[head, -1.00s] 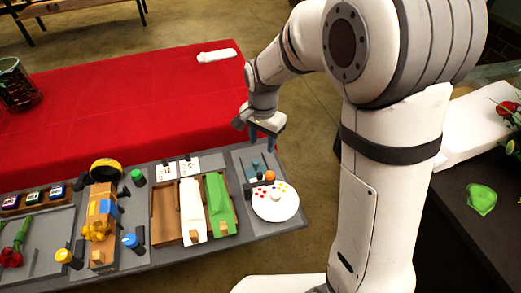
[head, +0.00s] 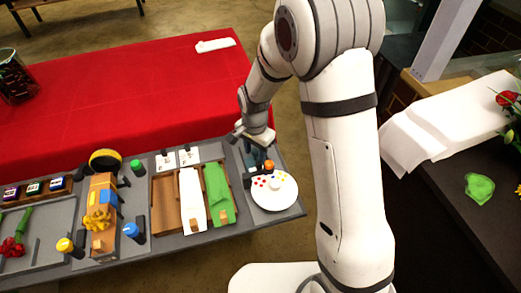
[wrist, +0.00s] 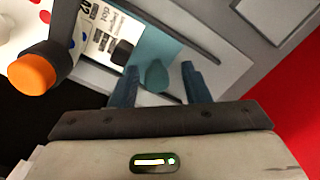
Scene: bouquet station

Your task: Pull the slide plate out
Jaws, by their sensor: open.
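The slide plate, a flat teal plate (wrist: 158,45), lies on the grey station at the right end in the head view, partly hidden by my gripper. In the wrist view a rounded teal knob (wrist: 156,76) stands up from it. My gripper (wrist: 159,72) is open, its two blue fingers pointing down over the plate. The knob shows between the fingers in the wrist view; I cannot tell whether they touch it. The gripper also shows in the head view (head: 257,152).
A white disc (head: 274,196) with coloured dots sits in front of the plate, with an orange knob (head: 269,165) beside it. Left of it is a wooden box (head: 166,205) with white and green wraps. A red-covered table (head: 120,105) stands behind.

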